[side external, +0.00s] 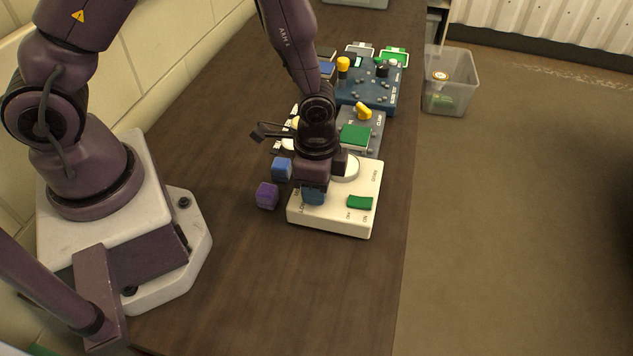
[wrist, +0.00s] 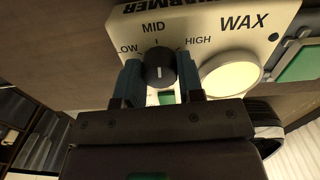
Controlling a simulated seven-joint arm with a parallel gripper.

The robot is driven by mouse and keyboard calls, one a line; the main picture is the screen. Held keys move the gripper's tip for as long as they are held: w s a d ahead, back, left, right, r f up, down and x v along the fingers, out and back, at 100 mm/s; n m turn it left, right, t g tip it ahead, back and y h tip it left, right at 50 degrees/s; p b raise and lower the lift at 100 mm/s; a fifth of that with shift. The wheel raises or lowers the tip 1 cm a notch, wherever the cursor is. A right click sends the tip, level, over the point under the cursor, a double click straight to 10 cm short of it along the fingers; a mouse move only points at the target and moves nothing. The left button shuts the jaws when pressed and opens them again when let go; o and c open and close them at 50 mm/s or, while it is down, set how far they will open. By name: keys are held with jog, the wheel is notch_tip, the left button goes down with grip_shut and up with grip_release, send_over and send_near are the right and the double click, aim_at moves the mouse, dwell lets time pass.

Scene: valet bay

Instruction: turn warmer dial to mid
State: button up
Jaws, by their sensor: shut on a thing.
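The warmer is a cream box (side external: 335,222) on the wooden table. It also shows in the wrist view (wrist: 200,22), with LOW, MID and HIGH printed around a black dial (wrist: 159,66). The dial's pale pointer line appears to face the MID mark, though its exact angle is hard to judge. My gripper (wrist: 160,80) is shut on the dial, one blue-grey finger on each side. In the side view my gripper (side external: 313,193) reaches down onto the box's left part and hides the dial. A round cream wax pad (wrist: 231,78) lies right of the dial.
A green rocker switch (side external: 360,203) is on the warmer. A blue cube (side external: 281,168) and a purple cube (side external: 267,195) lie close on its left. Behind stand a grey panel with a yellow lever (side external: 363,110) and a dark blue panel (side external: 372,98). A clear bin (side external: 450,95) stands right.

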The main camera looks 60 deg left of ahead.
jog(key=shift+n, duration=0.6)
jog(key=o, duration=0.7)
jog(key=shift+c, duration=0.2)
notch_tip(320, 180, up, 13)
jog(key=s+a+r+n+t, duration=0.2)
jog(key=s+r, duration=0.3)
jog(key=r, duration=0.3)
jog(key=s+a+r+n+t, duration=0.3)
jog(key=s+a+r+n, duration=0.2)
jog(key=r, duration=0.4)
jog(key=shift+s+a+t, duration=0.3)
jog(key=shift+s, duration=0.15)
